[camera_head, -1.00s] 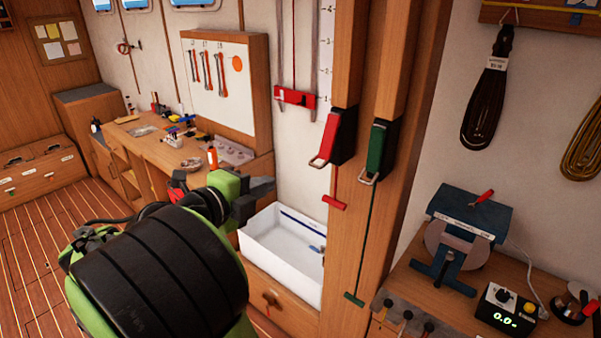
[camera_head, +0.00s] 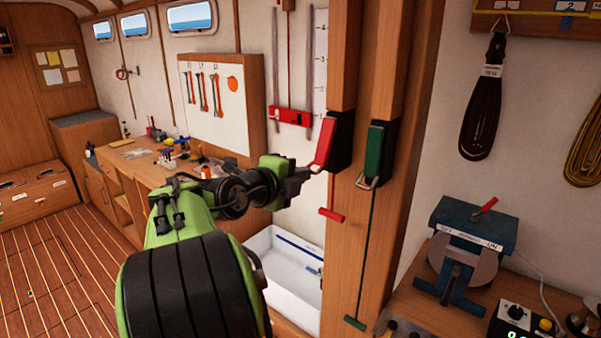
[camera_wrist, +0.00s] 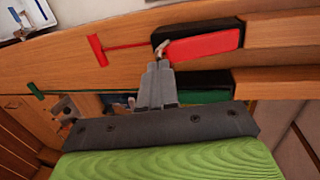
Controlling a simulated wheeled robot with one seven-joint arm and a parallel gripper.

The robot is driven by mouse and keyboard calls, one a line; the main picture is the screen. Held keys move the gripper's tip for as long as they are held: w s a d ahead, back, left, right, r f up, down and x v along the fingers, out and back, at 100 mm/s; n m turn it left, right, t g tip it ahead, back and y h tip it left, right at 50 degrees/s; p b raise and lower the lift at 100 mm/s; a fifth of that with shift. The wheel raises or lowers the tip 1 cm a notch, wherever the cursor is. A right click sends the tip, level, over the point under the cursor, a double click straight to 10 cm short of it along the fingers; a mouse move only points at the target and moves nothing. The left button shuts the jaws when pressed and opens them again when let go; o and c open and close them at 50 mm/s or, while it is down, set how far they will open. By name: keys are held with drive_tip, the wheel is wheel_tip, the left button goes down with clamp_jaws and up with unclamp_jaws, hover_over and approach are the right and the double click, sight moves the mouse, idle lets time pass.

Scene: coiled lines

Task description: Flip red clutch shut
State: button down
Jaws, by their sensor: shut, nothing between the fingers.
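The red clutch (camera_head: 327,138) is on the left wooden post, with its lever hanging outward from a black body and a metal loop at its lower end. It also shows in the wrist view (camera_wrist: 205,46). My gripper (camera_head: 306,173) is shut and empty, its tips close to the loop end of the red lever. In the wrist view the fingertips (camera_wrist: 158,66) lie just below the loop; I cannot tell whether they touch it. A red line with a red toggle (camera_head: 331,215) hangs below the clutch.
A green clutch (camera_head: 375,152) is close on the right, its line running down the post. A white bin (camera_head: 285,255) stands below, and a workbench (camera_head: 135,160) is behind at left. A blue clamp-like device (camera_head: 474,225) is at right.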

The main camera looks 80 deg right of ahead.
drive_tip(key=shift+d+f, duration=0.15)
drive_tip(key=d+f+h+b, duration=0.1)
drive_tip(key=b, duration=0.4)
drive_tip(key=s+d+f+g+h+b, duration=0.1)
drive_tip(key=b, duration=0.4)
drive_tip(key=d+f+h+b, duration=0.1)
drive_tip(key=h+b, duration=0.1)
drive_tip(key=b, duration=0.4)
drive_tip(key=shift+s+d+g, duration=0.2)
drive_tip(key=shift+s+g, duration=0.1)
drive_tip(key=shift+r, duration=0.15)
